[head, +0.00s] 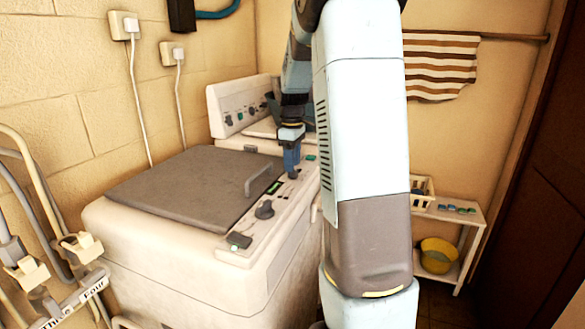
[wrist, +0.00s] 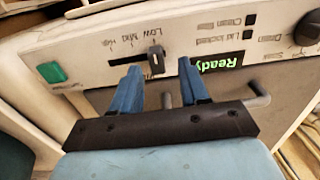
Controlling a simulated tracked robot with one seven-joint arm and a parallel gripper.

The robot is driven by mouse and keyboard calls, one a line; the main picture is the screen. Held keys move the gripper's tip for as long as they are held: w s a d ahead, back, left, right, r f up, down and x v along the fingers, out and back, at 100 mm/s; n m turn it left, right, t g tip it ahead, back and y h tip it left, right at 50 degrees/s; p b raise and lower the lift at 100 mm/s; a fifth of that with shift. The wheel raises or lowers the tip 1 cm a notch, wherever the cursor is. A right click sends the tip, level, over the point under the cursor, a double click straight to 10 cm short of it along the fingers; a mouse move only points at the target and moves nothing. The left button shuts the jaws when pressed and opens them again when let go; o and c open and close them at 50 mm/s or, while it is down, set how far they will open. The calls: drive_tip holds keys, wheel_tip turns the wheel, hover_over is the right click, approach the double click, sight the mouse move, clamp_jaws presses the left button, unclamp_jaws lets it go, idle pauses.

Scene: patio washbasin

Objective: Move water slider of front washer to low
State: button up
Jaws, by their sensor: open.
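The front washer (head: 110,222) is a cream top-loader with a grey lid and a control panel (head: 228,252) along its right side. My gripper (head: 292,176) points down over this panel. In the wrist view, the dark water slider (wrist: 156,60) stands in its slot close to the LOW mark, with the HIGH mark farther left. My gripper (wrist: 158,69) is open, with one blue finger on each side of the slider. The right finger looks near it; I cannot tell whether either touches. In the head view the slider is hidden by my gripper.
A green button (wrist: 50,72) lies left of the slider and a lit "Ready" display (wrist: 218,62) right of it. A dial (head: 264,209) and the lid handle (head: 262,180) are near the panel. A second washer (head: 228,108) stands behind. A low shelf (head: 462,216) is at right.

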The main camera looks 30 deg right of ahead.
wheel_tip(320, 180, up, 11)
idle(0.4)
idle(0.4)
drive_tip(key=s+a+r+m+t, duration=0.35)
drive_tip(key=s+a, duration=0.65)
drive_tip(key=s, duration=0.5)
drive_tip(key=s+a+f+m+t, duration=0.1)
drive_tip(key=s+a+f+m, duration=0.1)
drive_tip(key=s, duration=0.5)
drive_tip(key=s+a+f+m+t, duration=0.1)
drive_tip(key=s+a+f+m, duration=0.1)
drive_tip(key=s, duration=0.5)
drive_tip(key=shift+a+f, duration=0.5)
drive_tip(key=shift+a, duration=0.75)
drive_tip(key=shift+s+m, duration=0.1)
drive_tip(key=shift+m, duration=0.15)
